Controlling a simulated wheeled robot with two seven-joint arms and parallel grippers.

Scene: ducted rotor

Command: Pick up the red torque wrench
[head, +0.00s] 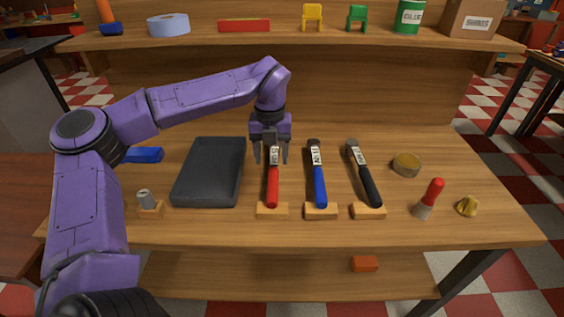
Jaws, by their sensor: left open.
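The red torque wrench (272,188) lies on the wooden bench with its red handle toward the front, by a small wooden block. A white label shows on its upper part. My left gripper (271,156) is open above the far end of the wrench, with its fingers to either side of the labelled part. I cannot tell whether the fingers touch it. The gripper hides the wrench's far end. My right gripper is not in view.
A blue-handled wrench (319,180) and a black-handled one (364,178) lie to the right. A dark tray (209,172) sits to the left. A red-capped tube (430,197), a yellow piece (467,206) and a round tin (406,164) stand at right. A shelf (290,40) spans the back.

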